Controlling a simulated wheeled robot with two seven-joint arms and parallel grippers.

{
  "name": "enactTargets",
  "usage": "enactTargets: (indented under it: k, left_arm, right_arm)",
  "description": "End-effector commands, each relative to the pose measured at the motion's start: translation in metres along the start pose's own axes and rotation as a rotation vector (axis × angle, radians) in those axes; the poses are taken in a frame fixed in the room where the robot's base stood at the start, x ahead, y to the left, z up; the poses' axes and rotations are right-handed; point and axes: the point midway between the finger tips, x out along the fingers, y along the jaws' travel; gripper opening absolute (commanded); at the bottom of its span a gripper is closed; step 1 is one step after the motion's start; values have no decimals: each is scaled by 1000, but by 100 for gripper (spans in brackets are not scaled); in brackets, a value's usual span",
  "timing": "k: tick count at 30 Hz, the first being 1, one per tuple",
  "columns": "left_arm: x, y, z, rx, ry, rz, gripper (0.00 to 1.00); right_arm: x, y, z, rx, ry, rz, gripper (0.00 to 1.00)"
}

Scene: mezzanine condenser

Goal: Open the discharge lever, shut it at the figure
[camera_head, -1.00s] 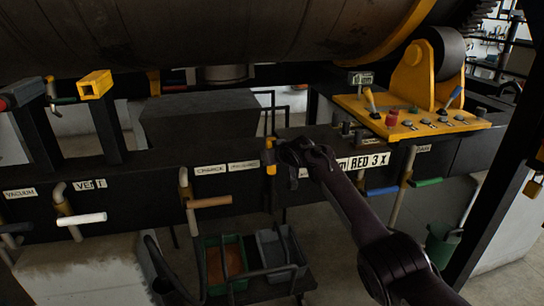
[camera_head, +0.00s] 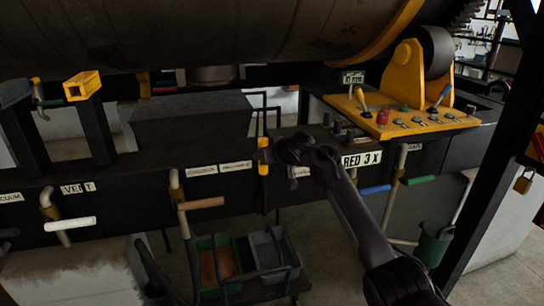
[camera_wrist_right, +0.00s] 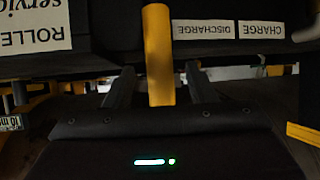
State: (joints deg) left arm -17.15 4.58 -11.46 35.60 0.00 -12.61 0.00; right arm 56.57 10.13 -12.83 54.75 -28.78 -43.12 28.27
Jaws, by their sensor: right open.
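A lever with an upright yellow handle (camera_head: 263,156) stands at the front of the dark beam, just right of the CHARGE and DISCHARGE labels (camera_head: 235,167). My right gripper (camera_head: 272,153) is at this handle, coming from the right. In the right wrist view the yellow handle (camera_wrist_right: 158,55) stands between the two dark fingers of my open right gripper (camera_wrist_right: 157,78). I cannot tell whether either finger touches it. The DISCHARGE label (camera_wrist_right: 203,30) is upside down there. A small display (camera_head: 353,77) above the yellow panel is too small to read surely. My left gripper is not in view.
Other levers line the beam: a white one (camera_head: 70,224), a brown one (camera_head: 200,204), a blue one (camera_head: 375,189) and a green one (camera_head: 418,180). A yellow panel (camera_head: 400,122) with knobs is at right. Bins (camera_head: 217,262) stand below.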

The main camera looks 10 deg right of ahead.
Motion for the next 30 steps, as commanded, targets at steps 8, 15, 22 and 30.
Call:
enactTargets:
  k: [8,15,22,30]
  left_arm:
    - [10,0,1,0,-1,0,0]
    - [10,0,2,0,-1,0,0]
    - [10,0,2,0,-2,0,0]
    - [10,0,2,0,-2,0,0]
  right_arm:
    - [-27,0,1,1,0,1,50]
    - [-32,0,0,-1,-1,2,50]
    - [-32,0,0,0,-1,2,50]
    - [-32,0,0,0,0,2,50]
